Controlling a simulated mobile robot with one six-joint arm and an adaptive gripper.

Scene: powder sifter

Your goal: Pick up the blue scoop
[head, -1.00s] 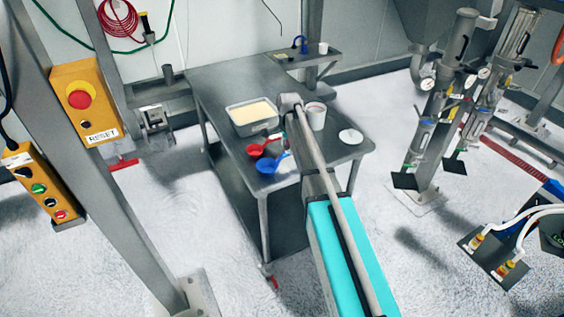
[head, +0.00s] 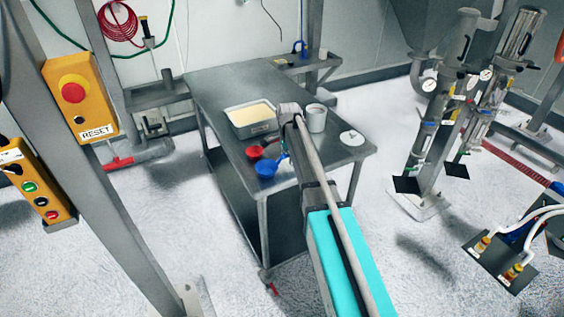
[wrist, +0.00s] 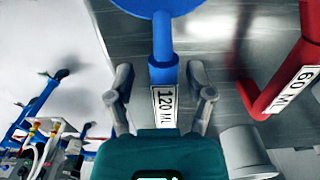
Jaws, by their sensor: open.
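The blue scoop (head: 266,170) lies on the steel table at its front left part. In the wrist view its handle (wrist: 163,72), labelled 120 ML, runs between the two fingers of my gripper (wrist: 160,76). The fingers are spread, with a gap on each side of the handle. The scoop's bowl is cut off at the top of the wrist view. In the head view my arm hides most of the gripper. A red scoop (head: 255,152) lies just behind the blue one; its handle, labelled 60 ML, shows at the right in the wrist view (wrist: 287,88).
On the steel table (head: 222,80) stand a tray (head: 254,130) of pale powder and a white cup (head: 316,121). A round white lid (head: 352,138) lies near the right edge. The table's back left part is clear. A yellow reset box (head: 80,95) is on a post at left.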

